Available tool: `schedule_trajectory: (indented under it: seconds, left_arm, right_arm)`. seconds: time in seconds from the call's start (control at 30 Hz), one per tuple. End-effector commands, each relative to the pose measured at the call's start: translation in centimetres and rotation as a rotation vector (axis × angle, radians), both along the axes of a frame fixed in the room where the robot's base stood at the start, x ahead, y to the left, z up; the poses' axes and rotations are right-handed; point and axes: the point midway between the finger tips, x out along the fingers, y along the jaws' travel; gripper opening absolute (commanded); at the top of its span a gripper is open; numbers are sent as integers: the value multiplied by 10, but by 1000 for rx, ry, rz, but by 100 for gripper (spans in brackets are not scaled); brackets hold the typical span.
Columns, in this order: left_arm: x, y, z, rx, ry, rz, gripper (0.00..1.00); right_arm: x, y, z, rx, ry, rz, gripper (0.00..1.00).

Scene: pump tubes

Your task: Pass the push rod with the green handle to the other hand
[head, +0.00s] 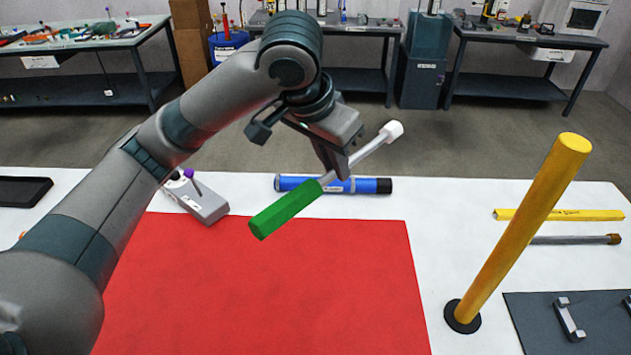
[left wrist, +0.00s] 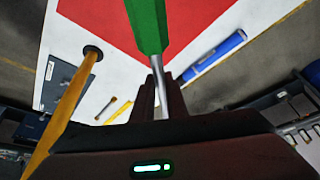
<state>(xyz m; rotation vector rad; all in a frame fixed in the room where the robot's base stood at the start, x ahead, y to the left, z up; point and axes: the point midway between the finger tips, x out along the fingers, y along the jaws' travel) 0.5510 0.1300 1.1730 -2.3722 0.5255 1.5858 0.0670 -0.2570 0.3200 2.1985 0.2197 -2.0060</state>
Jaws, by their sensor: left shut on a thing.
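The push rod has a green handle (head: 285,209), a thin metal shaft and a white tip (head: 391,131). My left gripper (head: 335,172) is shut on the shaft just past the handle and holds the rod tilted in the air, handle low to the left, tip high to the right. In the left wrist view the green handle (left wrist: 148,25) points up and away from the fingers (left wrist: 160,100), with the shaft between them. My right gripper is not in view.
A red mat (head: 260,290) covers the front of the white table. A blue tube (head: 360,186) lies behind it, a grey block (head: 200,200) to the left. A yellow post (head: 520,235) stands tilted in the picture at right, near a yellow bar (head: 560,215) and a dark mat (head: 545,335).

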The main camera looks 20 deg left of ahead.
Motion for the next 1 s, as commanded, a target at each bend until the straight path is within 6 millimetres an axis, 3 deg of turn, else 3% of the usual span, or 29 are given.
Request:
schedule_trajectory:
  seconds: [0.1, 0.33, 0.5, 0.8, 0.87, 1.0]
  left_arm:
    - [0, -16, 26, -2, -5, -87, 0]
    - [0, -37, 59, -1, -2, -215, 0]
    - [-1, -44, 69, 0, -1, -256, 0]
    - [-1, -45, 70, 0, 0, -263, 0]
    - [-1, -44, 70, 0, 1, -263, 0]
    - [-1, -44, 70, 0, 0, -263, 0]
  right_arm:
    - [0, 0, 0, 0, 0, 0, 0]
    - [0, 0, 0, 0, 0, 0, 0]
    - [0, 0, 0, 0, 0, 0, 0]
    - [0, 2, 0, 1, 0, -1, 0]
    - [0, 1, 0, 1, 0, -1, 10]
    - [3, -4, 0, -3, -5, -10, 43]
